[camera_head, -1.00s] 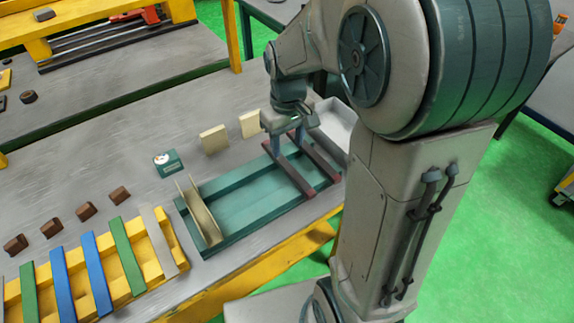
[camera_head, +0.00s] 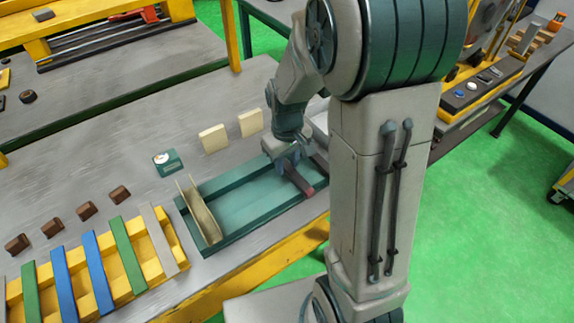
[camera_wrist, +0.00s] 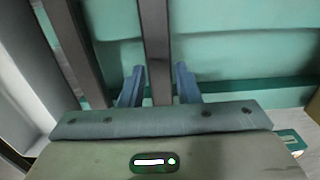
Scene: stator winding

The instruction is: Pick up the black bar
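The black bar (camera_head: 303,186) lies across the right part of the green tray (camera_head: 211,248), its reddish near end showing. In the wrist view the dark bar (camera_wrist: 155,45) runs between the two blue fingers of my gripper (camera_wrist: 160,76), which stand open on either side of it. My gripper also shows in the head view (camera_head: 287,164), low over the tray, hiding the bar's far part. A second dark bar (camera_wrist: 72,45) lies to the left in the wrist view; the arm hides it in the head view.
A cream slotted piece (camera_head: 203,213) stands at the tray's left end. Two cream blocks (camera_head: 213,139) and a small green box (camera_head: 167,163) stand behind the tray. A yellow rack (camera_head: 160,244) with coloured strips is at the left. Grey table around the tray is partly clear.

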